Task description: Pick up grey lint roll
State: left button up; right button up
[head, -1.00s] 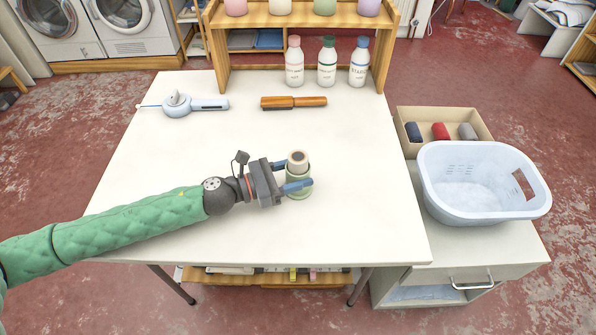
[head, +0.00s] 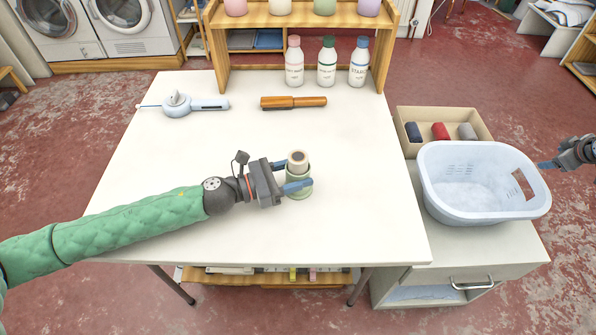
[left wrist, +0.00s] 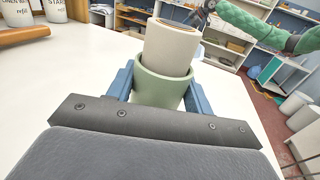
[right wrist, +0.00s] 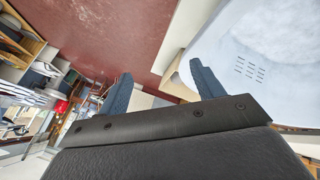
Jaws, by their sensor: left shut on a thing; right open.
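The grey lint roll (head: 467,131) lies in the beige box (head: 405,148) behind the white tub, at the right end of a row with a red roll (head: 440,131) and a dark blue roll (head: 414,132). My right gripper (head: 543,164) has its fingers at the tub's right side, apart from the grey roll; they also show spread and empty in the right wrist view (right wrist: 160,75). My left gripper (head: 298,186) is shut around a pale green cup (head: 298,192) on the table, with a beige roll (head: 298,160) standing in it. The cup also shows in the left wrist view (left wrist: 160,88).
The white tub (head: 484,208) stands on a low cabinet (head: 500,248) between my right gripper and the box. A wooden-handled brush (head: 293,103), a pale blue tool (head: 190,105) and several bottles stand or lie toward the table's back. The table's (head: 180,150) left and right parts are clear.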

jog(key=w+a+r+n+y, duration=0.15)
jog(key=w+a+n, duration=0.25)
jog(key=a, duration=0.8)
jog(key=w+a+r+n+y, duration=0.1)
jog(key=w+a+n+y, duration=0.3)
jog(key=a, duration=0.9)
jog(key=a+r+n+g+y, duration=0.1)
jog(key=a+r+n, duration=0.3)
jog(key=a, duration=0.7)
jog(key=w+a+r+n+g+y, duration=0.1)
jog(key=a+r+n, duration=0.25)
jog(key=a, duration=0.75)
jog(key=a+r+n+g+y, duration=0.1)
jog(key=a+r+n, duration=0.35)
jog(key=a, duration=0.55)
notch_tip(320, 180, up, 7)
jog(key=n+g+h, duration=0.4)
jog(key=n+h, duration=0.3)
jog(key=n, duration=1.2)
send_over(298, 156)
notch_tip(298, 156, down, 12)
jog(key=shift+f, duration=0.2)
jog(key=shift+c, duration=0.2)
